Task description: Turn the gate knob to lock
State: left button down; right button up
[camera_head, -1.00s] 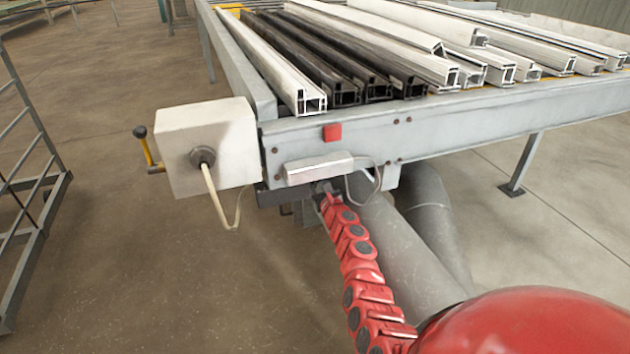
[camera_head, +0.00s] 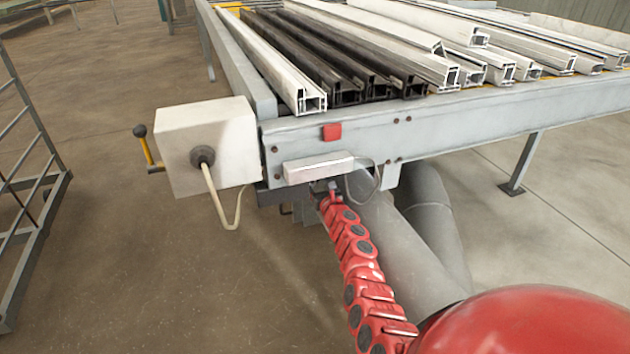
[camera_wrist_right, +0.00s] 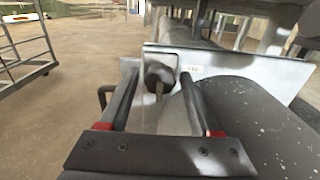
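A round dark knob (camera_wrist_right: 158,77) with a pale stem or mark on it sits on a light metal plate (camera_wrist_right: 205,66) in the right wrist view. My right gripper (camera_wrist_right: 160,76) has its two fingers apart, one on each side of the knob, with what looks like a small gap on each side. In the head view my red right arm reaches under the front rail of the bench, and the dark gripper end (camera_head: 320,187) is partly hidden below a small white box. The knob is hidden in the head view. My left gripper is not in view.
The bench rail (camera_head: 450,128) carries white and black profiles (camera_head: 330,85). A white control box (camera_head: 210,145) with a yellow crank (camera_head: 147,150) hangs at its left corner. The small white box (camera_head: 318,168) has a looping cable. A wire rack (camera_head: 30,215) stands left; the floor between is clear.

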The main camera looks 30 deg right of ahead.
dwell(0.3)
jog(key=shift+s+r+p, duration=0.15)
jog(key=shift+s+p, duration=0.05)
jog(key=shift+p, duration=0.15)
jog(key=p+v, duration=0.8)
jog(key=v, duration=0.9)
jog(key=shift+p, duration=0.4)
